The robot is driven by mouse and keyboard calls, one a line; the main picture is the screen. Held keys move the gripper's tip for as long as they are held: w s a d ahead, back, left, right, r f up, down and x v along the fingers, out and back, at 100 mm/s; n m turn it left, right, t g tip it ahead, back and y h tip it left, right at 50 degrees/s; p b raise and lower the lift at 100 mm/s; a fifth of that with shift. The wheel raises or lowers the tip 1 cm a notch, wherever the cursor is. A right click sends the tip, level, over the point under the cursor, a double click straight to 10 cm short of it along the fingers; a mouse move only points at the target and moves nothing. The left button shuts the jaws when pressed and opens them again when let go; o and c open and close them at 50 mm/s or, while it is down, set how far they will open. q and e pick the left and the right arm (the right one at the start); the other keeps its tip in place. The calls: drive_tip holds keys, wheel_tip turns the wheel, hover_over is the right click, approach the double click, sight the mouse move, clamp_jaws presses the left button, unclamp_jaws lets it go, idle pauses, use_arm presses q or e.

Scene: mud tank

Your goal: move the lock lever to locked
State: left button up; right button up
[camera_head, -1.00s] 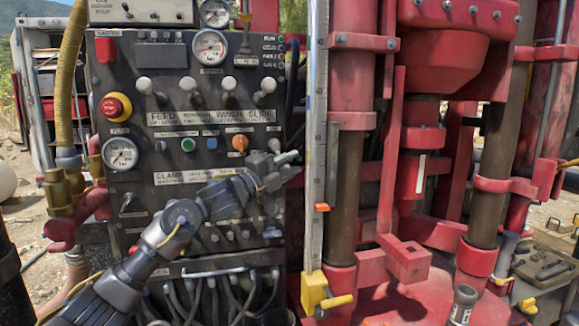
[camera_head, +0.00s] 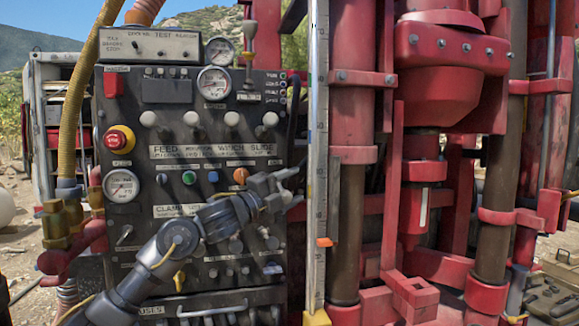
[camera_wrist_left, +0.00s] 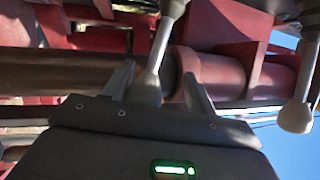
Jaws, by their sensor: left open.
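The dark control panel (camera_head: 130,215) fills the left of the head view. An upright lever (camera_head: 249,30) with a grey tip stands at its top right, above a small plate whose text I cannot read. I cannot tell for sure which lever is the lock lever. My left gripper (camera_head: 284,183) is open in front of the panel's right edge, below the row of white-knobbed levers. In the left wrist view, a lever with a grey tapered knob (camera_wrist_left: 146,88) lies between the open fingers (camera_wrist_left: 160,85), with gaps visible beside it. My right gripper is not in view.
Levers with white knobs (camera_head: 270,119) stand just above my left gripper; a pale knob (camera_wrist_left: 297,117) shows right of the fingers in the wrist view. A metal scale post (camera_head: 317,150) and red drill frame (camera_head: 352,155) stand close on the right.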

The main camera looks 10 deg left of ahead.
use_arm(q)
drive_tip(key=s+d+r+b, duration=0.1)
drive_tip(key=s+r+b, duration=0.2)
drive_tip(key=s+r, duration=0.7)
drive_tip(key=s, duration=0.3)
drive_tip(key=shift+s+d+b, duration=0.35)
drive_tip(key=shift+f, duration=0.1)
drive_tip(key=shift+a, duration=0.1)
